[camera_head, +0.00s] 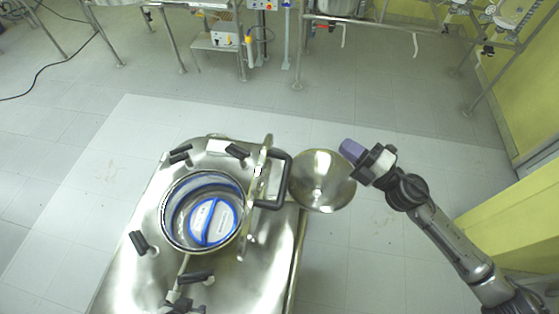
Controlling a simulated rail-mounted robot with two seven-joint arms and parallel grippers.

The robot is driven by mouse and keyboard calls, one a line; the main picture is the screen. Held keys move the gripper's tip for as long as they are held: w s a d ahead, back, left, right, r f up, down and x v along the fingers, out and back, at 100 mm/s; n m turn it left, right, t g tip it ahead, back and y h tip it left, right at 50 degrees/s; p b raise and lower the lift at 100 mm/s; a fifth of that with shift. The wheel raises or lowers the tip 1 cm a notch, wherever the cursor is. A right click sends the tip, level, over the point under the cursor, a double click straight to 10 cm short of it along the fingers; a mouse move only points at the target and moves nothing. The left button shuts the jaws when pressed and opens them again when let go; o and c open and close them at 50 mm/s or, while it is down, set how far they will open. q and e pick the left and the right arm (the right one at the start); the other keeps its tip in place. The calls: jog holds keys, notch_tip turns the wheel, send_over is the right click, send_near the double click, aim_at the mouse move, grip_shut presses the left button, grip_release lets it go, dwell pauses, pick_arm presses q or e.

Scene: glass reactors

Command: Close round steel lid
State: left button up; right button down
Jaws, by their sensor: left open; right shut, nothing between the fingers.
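The round steel lid (257,205) stands open, seen nearly edge-on, at the right side of the vessel's round opening (169,225). A black bar handle (287,180) sticks out from the lid's right face. My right gripper (349,150) comes in from the lower right and is shut and empty. Its purple tip is to the right of the handle, apart from it in the picture, by the upper right rim of a shiny steel round dish or cone (322,181). My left gripper is not in view.
The steel vessel top (135,275) carries several black clamp knobs (138,242) around the opening. A blue and white round object (212,222) shows inside the opening. Metal frames (300,45) stand at the back, and a yellow wall (530,80) at the right.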

aim_at(284, 171)
jog(key=s+a+n+g+y, duration=0.45)
jog(key=s+n+g, duration=0.25)
jog(key=g, duration=0.2)
jog(key=shift+h, duration=0.25)
jog(key=p+x, duration=0.1)
jog(key=x, duration=0.2)
jog(key=p+x, duration=0.1)
jog(key=x, duration=0.3)
jog(key=p+x, duration=0.1)
jog(key=x, duration=0.3)
jog(key=shift+w+a+f, duration=0.1)
jog(key=shift+w+f, duration=0.1)
jog(key=shift+f, duration=0.15)
jog(key=shift+x, duration=0.9)
